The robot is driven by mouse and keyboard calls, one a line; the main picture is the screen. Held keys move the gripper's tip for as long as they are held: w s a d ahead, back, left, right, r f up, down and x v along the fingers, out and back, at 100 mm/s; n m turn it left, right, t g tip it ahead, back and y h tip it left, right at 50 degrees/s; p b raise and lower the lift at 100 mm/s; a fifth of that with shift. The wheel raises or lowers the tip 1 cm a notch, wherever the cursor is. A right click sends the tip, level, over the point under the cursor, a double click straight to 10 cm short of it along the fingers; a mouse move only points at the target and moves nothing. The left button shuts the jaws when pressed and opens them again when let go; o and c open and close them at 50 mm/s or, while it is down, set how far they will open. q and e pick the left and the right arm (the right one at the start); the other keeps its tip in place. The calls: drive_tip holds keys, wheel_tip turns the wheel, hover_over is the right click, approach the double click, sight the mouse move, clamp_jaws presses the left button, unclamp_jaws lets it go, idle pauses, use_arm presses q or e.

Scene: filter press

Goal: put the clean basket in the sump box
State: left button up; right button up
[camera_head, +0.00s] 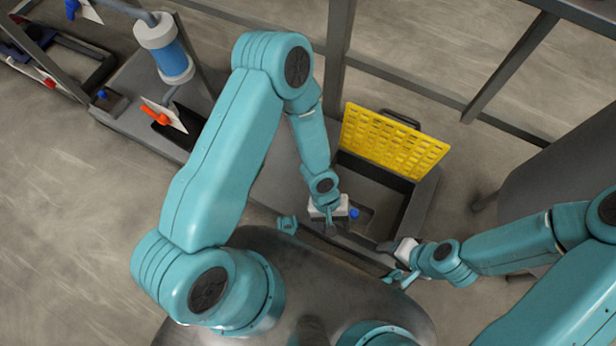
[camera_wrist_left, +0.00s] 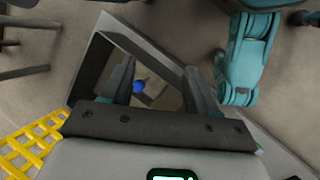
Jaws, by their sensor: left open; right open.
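The sump box (camera_head: 408,205) is a dark open box at the centre right of the head view, with a yellow grid lid (camera_head: 392,146) standing raised at its back. A blue knob (camera_head: 354,213) shows at its near-left part; it also shows in the left wrist view (camera_wrist_left: 139,87), beyond and between my fingers. I cannot tell whether this knob belongs to the clean basket; its body is not clear. My left gripper (camera_head: 335,222) is open over the box's near-left side; its fingers (camera_wrist_left: 160,82) are apart and empty. My right gripper (camera_head: 394,275) is open near the front right.
A grey post (camera_head: 338,50) and rails stand behind the box. Open floor lies at the far left.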

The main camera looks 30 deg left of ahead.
use_arm(q)
drive_tip(key=s+a+r+m+t, duration=0.1)
drive_tip(key=a+r+m+t, duration=0.1)
drive_tip(key=a+r, duration=0.2)
drive_tip(key=a, duration=0.3)
drive_tip(key=shift+s+a+m, duration=0.2)
drive_tip(key=shift+s+m, duration=0.05)
drive_tip(key=shift+m, duration=0.05)
drive_tip(key=shift+r, duration=0.15)
wheel_tip(320, 180, up, 25)
drive_tip(key=p, duration=2.5)
drive_tip(key=shift+r, duration=0.15)
use_arm(e)
wheel_tip(320, 180, up, 25)
drive_tip(key=shift+r, duration=0.2)
use_arm(q)
drive_tip(key=c, duration=0.3)
use_arm(e)
drive_tip(key=c, duration=0.3)
use_arm(q)
drive_tip(key=shift+d, duration=0.1)
